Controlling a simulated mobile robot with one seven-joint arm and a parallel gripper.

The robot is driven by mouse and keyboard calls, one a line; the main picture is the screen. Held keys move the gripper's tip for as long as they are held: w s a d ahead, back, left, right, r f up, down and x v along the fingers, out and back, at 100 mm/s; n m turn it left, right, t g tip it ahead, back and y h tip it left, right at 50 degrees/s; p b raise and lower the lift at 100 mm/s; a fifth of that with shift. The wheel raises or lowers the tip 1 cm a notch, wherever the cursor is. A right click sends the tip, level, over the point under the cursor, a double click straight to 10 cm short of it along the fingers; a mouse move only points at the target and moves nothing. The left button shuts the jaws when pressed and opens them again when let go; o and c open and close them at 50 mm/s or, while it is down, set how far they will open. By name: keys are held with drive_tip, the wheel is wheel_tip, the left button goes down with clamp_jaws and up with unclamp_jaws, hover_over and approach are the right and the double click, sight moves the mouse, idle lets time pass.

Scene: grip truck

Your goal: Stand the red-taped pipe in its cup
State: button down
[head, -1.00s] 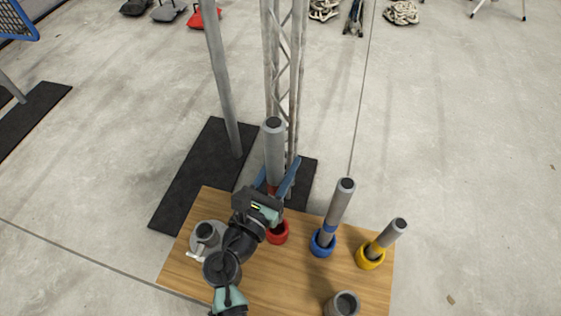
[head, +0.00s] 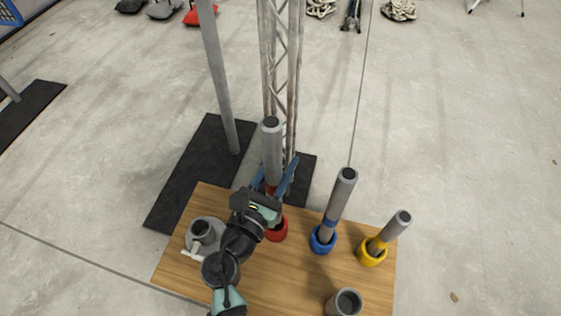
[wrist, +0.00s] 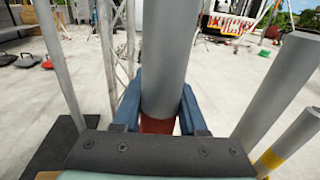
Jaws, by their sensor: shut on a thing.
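The red-taped pipe (head: 271,150) is a grey pipe with a red band low on it. My gripper (head: 276,186) is shut on it, with a blue finger on each side. The pipe stands upright over the red cup (head: 277,229) on the wooden table. My gripper hides the pipe's lower end, so I cannot tell whether it is inside the cup or just above it. In the wrist view the pipe (wrist: 166,50) rises between the fingers, its red tape showing at the jaws.
To the right, a blue-taped pipe (head: 342,193) leans in a blue cup (head: 322,240), and a yellow-taped pipe (head: 394,228) leans in a yellow cup (head: 372,252). Grey fittings stand at the table's left (head: 203,232) and front (head: 346,303). A truss (head: 281,70) and a pole (head: 218,80) rise behind.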

drive_tip(key=shift+f, duration=0.25)
drive_tip(key=shift+f+b, duration=1.3)
drive_tip(key=shift+f, duration=0.5)
drive_tip(key=shift+f+b, duration=1.7)
drive_tip(key=shift+f, duration=0.4)
drive_tip(key=shift+c, duration=1.9)
unclamp_jaws()
drive_tip(key=shift+f, duration=0.1)
drive_tip(key=shift+s, duration=0.15)
